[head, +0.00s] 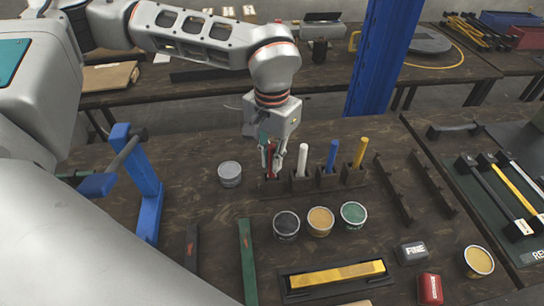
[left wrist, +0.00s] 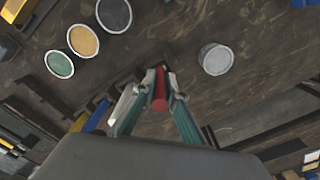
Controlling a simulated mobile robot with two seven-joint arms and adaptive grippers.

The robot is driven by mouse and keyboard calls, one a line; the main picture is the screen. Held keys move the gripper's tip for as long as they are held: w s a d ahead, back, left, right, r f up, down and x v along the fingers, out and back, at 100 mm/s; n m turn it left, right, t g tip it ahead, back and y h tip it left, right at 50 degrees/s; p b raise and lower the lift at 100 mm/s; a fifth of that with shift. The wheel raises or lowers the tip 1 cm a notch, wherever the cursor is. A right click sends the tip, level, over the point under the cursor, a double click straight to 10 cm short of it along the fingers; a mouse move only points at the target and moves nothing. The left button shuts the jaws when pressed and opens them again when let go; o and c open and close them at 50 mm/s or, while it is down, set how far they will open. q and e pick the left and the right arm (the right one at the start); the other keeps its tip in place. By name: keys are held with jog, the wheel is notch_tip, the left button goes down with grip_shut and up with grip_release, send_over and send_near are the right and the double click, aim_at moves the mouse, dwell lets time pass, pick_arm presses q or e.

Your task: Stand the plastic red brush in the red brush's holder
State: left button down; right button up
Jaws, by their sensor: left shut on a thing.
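The red brush (head: 271,156) is upright between the fingers of my left gripper (head: 272,162), which is shut on it. In the left wrist view the red handle (left wrist: 160,101) shows between the two fingertips (left wrist: 161,82). The brush is at the left end of a row of dark holders, over or in the leftmost holder (head: 271,186). The fingers partly hide it, and I cannot tell how deep its lower end sits. My right gripper is not in view.
A white brush (head: 301,160), a blue brush (head: 331,156) and a yellow brush (head: 360,152) stand in holders to the right. A grey can (head: 230,174) is on the left. Dark, yellow and green paint cans (head: 353,215) stand in front. A blue clamp-like frame (head: 145,185) rises at left.

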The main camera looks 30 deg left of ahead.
pick_arm(q)
jog(key=shift+f, duration=0.55)
jog(key=c, duration=2)
grip_release()
notch_tip(320, 180, up, 12)
jog(key=shift+r, duration=0.1)
